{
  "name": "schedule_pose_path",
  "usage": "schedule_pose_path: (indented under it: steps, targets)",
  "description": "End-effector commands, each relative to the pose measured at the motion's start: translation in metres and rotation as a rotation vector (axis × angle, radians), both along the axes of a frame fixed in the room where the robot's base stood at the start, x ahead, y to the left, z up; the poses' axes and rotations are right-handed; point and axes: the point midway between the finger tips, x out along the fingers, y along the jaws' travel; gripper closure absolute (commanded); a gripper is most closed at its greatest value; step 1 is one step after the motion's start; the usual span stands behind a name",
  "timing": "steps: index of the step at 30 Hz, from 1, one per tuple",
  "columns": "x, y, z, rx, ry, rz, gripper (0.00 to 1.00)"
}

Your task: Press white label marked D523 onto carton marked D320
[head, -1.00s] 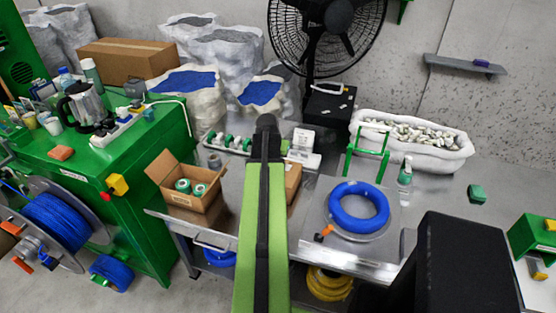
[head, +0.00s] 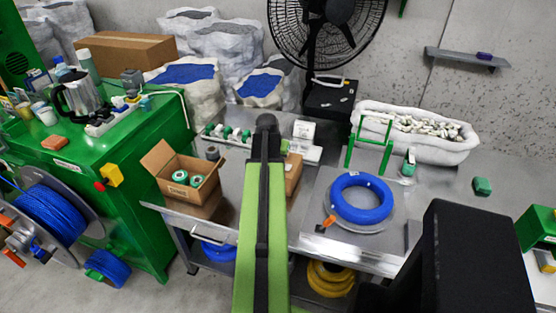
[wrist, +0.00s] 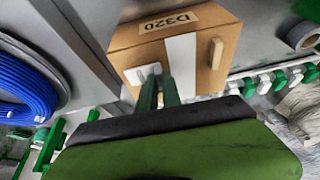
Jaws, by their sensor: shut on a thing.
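The brown carton marked D320 (wrist: 205,50) fills the upper middle of the wrist view, its marking upside down. A white strip runs down its near face, with a pale tab beside it. In the head view the carton (head: 293,173) stands on the metal bench, largely hidden behind my arm. My gripper (wrist: 158,88) is at the carton's near face, its dark green fingers shut on a small white label (wrist: 140,74). The label's marking is not readable. I cannot tell whether it touches the carton. In the head view my arm hides the fingertips.
An open box (head: 182,183) with green-and-white rolls stands left of my arm. A blue cable coil (head: 361,197) lies to the right on the bench. A green frame (head: 370,145) and a white bin (head: 415,135) stand behind it. A fan (head: 330,30) stands at the back.

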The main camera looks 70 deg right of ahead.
Motion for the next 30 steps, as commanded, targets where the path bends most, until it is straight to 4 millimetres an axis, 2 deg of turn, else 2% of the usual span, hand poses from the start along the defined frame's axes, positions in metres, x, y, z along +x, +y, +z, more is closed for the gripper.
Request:
schedule_pose_path:
  steps: [30]
  targets:
    - [-0.0018, -0.0013, -0.0103, 0.000, 0.000, -0.003, 1.00]
